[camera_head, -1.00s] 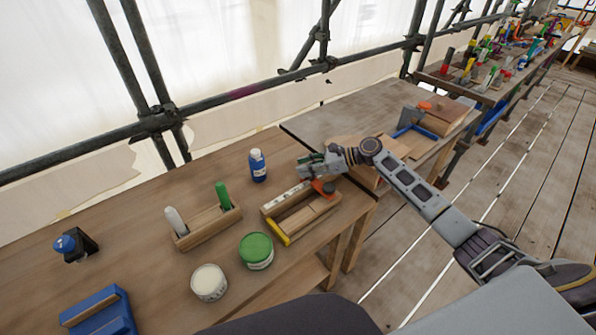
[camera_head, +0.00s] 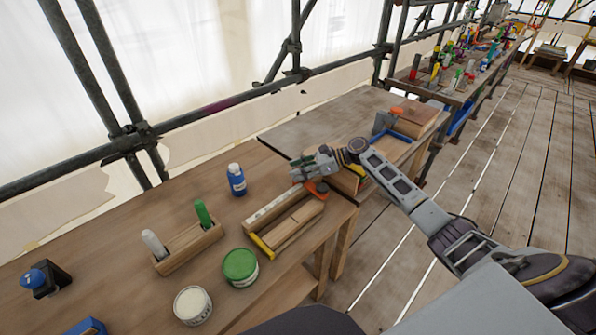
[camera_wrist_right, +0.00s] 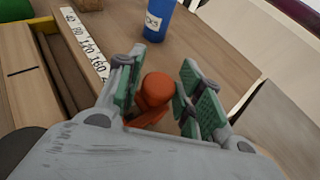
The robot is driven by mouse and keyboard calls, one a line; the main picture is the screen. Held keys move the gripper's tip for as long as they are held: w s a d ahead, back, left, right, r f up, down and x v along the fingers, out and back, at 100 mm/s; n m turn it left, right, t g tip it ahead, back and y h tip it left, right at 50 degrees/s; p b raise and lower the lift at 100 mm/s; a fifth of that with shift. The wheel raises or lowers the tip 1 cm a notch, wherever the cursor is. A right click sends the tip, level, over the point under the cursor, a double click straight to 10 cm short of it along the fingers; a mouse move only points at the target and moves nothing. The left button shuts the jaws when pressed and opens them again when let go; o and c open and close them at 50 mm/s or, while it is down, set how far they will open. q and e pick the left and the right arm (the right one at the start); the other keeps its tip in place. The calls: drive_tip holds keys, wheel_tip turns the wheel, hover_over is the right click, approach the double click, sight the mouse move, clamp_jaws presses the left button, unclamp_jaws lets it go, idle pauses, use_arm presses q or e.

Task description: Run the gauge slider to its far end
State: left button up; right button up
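The gauge (camera_head: 268,248) is an open wooden tray on the bench with a yellow left end and a white numbered scale strip (camera_head: 272,205) along its back edge. Its orange slider (camera_head: 317,189) is at the tray's right end, by the high end of the scale. My right gripper (camera_head: 310,165) is at the slider. The scale strip (camera_wrist_right: 88,45) runs away beside the left finger. My left gripper is out of view.
A blue bottle (camera_head: 236,180) stands behind the gauge. A wooden holder (camera_head: 190,247) with white and green handles, a green-lidded tin (camera_head: 240,267) and a white tin (camera_head: 193,305) stand left. A grey board (camera_head: 320,128) lies beyond the gripper.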

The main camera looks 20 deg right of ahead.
drive_tip(key=shift+o, duration=0.9)
drive_tip(key=shift+s+d+r, duration=0.25)
drive_tip(key=shift+d, duration=0.3)
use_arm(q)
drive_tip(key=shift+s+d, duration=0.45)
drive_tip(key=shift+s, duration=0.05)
use_arm(e)
drive_tip(key=v, duration=1)
drive_tip(key=shift+d+r, duration=0.2)
drive_tip(key=shift+d, duration=0.1)
drive_tip(key=shift+s, duration=0.15)
